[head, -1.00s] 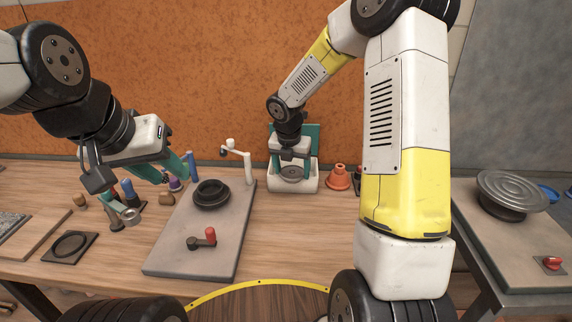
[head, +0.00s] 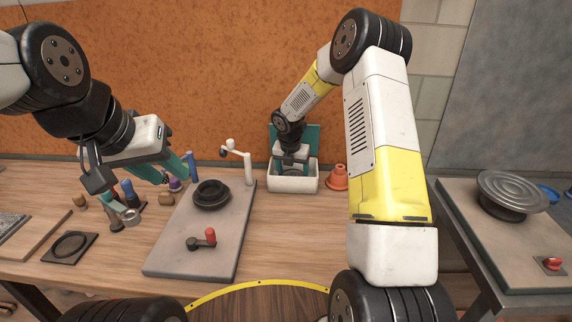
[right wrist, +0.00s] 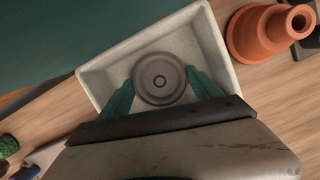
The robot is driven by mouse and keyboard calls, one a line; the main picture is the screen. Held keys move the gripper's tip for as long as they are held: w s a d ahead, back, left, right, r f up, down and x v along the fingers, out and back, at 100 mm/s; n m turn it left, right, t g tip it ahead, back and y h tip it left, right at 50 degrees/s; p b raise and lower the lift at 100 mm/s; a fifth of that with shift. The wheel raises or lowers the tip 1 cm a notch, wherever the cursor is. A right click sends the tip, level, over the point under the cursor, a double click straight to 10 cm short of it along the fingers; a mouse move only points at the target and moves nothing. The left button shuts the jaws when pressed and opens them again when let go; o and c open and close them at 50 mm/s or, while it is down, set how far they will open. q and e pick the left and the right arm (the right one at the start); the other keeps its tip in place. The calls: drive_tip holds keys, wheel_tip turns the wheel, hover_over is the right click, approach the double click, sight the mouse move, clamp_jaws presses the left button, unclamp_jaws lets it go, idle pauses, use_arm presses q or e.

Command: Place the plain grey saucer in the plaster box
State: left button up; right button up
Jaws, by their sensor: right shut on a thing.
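The plain grey saucer (right wrist: 160,78) is a round disc with ring marks around its centre. It lies between the teal fingers of my right gripper (right wrist: 161,84), which is shut on it. In the right wrist view the saucer is inside the outline of the white plaster box (right wrist: 208,50). In the head view the fingers reach down into the plaster box (head: 293,184), and its front wall hides the saucer. Whether the saucer touches the box floor I cannot tell. My left gripper (head: 148,190) is open and empty above the left of the table.
A banding wheel (head: 513,190) stands at right. Wood in front of the box is clear.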

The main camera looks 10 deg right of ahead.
drive_tip(key=o, duration=1.4)
drive_tip(key=shift+f, duration=0.1)
